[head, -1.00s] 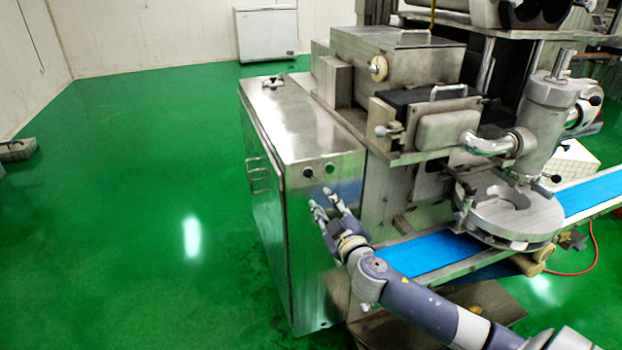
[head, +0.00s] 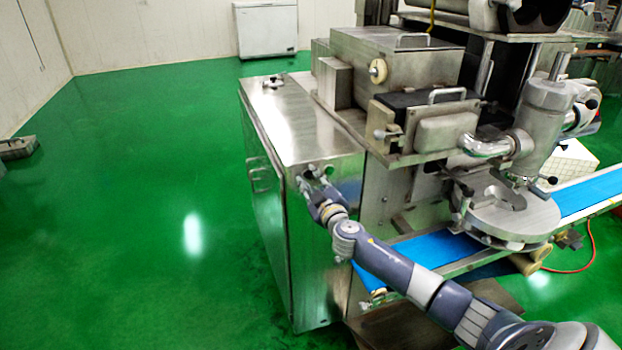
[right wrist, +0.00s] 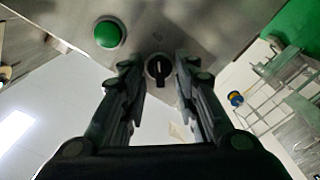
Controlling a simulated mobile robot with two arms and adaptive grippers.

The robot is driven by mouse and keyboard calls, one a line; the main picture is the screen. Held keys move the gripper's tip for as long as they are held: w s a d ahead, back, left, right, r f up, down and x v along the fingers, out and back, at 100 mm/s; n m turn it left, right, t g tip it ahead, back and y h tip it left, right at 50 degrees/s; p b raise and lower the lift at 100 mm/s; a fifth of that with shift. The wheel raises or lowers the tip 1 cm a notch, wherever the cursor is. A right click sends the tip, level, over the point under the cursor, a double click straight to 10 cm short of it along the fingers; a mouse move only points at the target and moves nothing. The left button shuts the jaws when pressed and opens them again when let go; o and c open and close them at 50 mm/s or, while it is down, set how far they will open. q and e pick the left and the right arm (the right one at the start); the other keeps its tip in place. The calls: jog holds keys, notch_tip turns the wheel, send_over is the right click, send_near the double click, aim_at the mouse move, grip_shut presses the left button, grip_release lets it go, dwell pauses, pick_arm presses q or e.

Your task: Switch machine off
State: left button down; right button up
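The encrusting machine (head: 310,120) is a steel machine with a blue belt. In the right wrist view, a black rotary switch (right wrist: 158,69) sits on its steel panel, its handle lined up roughly vertically in the picture. A round green button (right wrist: 110,33) is beside it. My right gripper (head: 313,183) is at the upper front of the steel cabinet and hides part of the controls in the head view. In the right wrist view its two fingers are apart, one on each side of the switch. Whether they touch it cannot be told. My left gripper is not in view.
The blue conveyor belt (head: 425,247) runs beside my right arm. The round steel plate (head: 512,215) and outlet stand above the belt. The green floor (head: 130,220) left of the cabinet is clear. A white chest freezer (head: 266,29) stands at the back wall.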

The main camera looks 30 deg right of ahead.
jog(key=shift+w, duration=0.25)
jog(key=shift+c, duration=0.5)
grip_shut()
